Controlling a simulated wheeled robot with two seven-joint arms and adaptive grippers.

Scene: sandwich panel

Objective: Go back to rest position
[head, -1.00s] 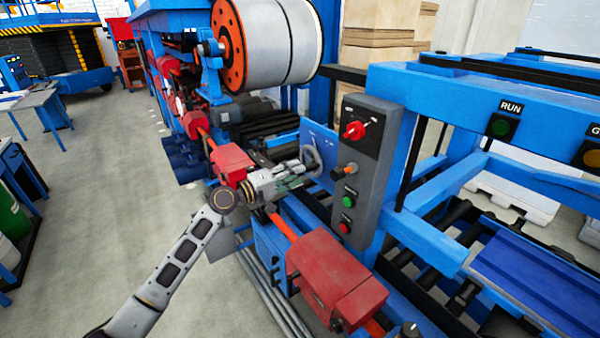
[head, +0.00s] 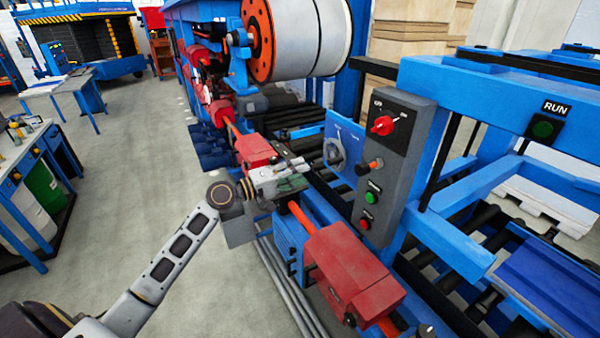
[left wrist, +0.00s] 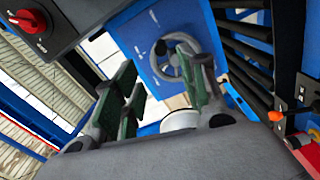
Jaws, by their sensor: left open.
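My left arm comes in from the lower left in the head view. Its gripper (head: 300,172) is over the machine's red-covered rail, beside the blue panel with a grey handwheel (head: 334,153). In the left wrist view the green-padded fingers (left wrist: 160,95) are spread apart with nothing between them. My right gripper is in neither view.
A grey control box (head: 390,165) with a red knob, an orange-tipped lever and green and red buttons stands right of the gripper. A red box (head: 352,275) is in front. Open floor (head: 120,215) lies left, beside a workbench (head: 30,190).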

